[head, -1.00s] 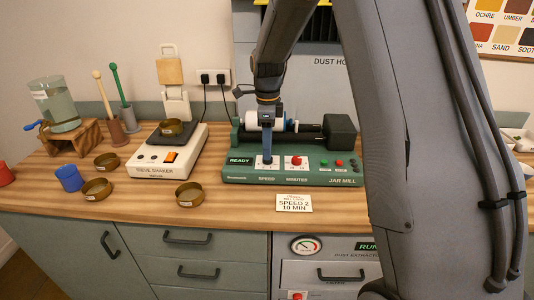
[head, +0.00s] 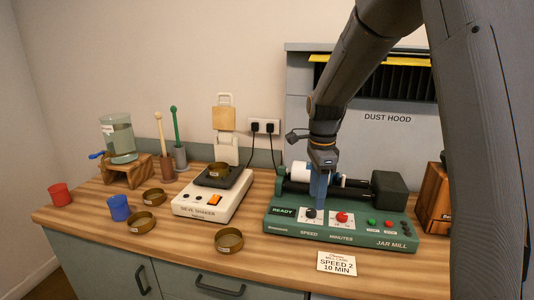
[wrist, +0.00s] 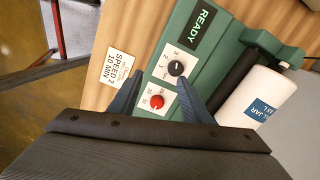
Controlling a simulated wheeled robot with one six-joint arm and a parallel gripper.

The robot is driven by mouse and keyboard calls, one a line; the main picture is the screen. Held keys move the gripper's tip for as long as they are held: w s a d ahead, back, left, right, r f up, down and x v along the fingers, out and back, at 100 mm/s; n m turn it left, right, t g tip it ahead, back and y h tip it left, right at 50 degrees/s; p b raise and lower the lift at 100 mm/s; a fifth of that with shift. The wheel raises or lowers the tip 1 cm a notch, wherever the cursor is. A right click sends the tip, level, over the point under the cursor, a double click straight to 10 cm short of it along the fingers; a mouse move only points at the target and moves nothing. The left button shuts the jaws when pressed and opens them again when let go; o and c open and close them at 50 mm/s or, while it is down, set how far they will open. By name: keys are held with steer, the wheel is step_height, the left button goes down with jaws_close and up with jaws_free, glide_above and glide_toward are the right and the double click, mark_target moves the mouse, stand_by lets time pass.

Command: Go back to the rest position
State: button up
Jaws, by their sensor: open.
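Nothing is held. The white jar (wrist: 255,96) lies on the mill's rollers. I cannot tell whether a finger touches the knob.
A card reading speed 2, 10 min (head: 337,262) lies in front of the mill. The sieve shaker (head: 212,197) stands left, with several brass sieves (head: 229,240) around it. Blue (head: 119,208) and red (head: 59,194) cups are further left. The dust hood (head: 390,119) stands behind.

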steer(key=s+f+n, duration=0.2)
steer(key=s+n, duration=0.7)
steer(key=s, duration=0.2)
steer(key=s+f+n+t, duration=0.1)
steer(key=s+f+n, duration=0.2)
steer(key=s+n, duration=0.6)
steer(key=shift+s+f, duration=0.35)
steer(key=shift+s, duration=0.7)
